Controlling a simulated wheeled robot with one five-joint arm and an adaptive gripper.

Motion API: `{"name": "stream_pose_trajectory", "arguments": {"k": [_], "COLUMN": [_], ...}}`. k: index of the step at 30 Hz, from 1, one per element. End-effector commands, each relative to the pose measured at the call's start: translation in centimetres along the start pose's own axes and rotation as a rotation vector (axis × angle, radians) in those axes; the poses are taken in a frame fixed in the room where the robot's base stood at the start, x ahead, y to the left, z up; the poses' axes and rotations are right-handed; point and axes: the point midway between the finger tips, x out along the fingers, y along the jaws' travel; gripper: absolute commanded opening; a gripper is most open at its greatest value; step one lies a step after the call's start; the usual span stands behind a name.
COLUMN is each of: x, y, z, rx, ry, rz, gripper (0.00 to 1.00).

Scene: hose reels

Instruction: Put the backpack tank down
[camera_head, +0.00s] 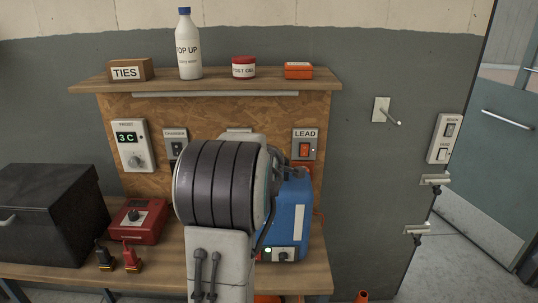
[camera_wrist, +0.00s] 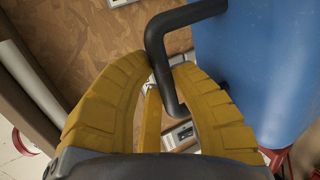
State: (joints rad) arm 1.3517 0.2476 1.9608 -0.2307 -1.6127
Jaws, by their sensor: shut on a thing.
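The backpack tank (camera_head: 291,212) is a blue box with a white strip, a dial panel and a small green light low on its front. It is over the right end of the wooden bench, partly hidden behind my arm. I cannot tell whether its base touches the bench. In the wrist view the tank's blue side (camera_wrist: 248,60) fills the right, with a black bar handle (camera_wrist: 155,42) at its left. My gripper (camera_wrist: 165,75) has its yellow fingers closed around this handle. In the head view my arm hides the gripper.
The bench (camera_head: 160,272) also holds a black box (camera_head: 48,215) and a red charger-like unit (camera_head: 137,222) with two clamps at left. A shelf (camera_head: 210,82) above carries a bottle (camera_head: 188,45) and small boxes.

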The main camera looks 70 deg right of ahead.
Motion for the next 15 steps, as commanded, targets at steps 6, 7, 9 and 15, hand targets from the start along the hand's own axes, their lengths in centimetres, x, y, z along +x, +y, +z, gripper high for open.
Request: {"name": "stream_pose_trajectory", "arguments": {"k": [6, 7, 9, 15], "x": [0.02, 0.01, 0.01, 0.00], "y": [-0.25, -0.25, -0.24, -0.19], "z": [-0.01, -0.02, -0.03, -0.05], "rx": [0.001, 0.001, 0.000, 0.000], "ry": [0.000, 0.000, 0.001, 0.001], "rz": [-0.008, -0.008, -0.008, -0.007], "gripper": [0.28, 0.30, 0.36, 0.43]}}
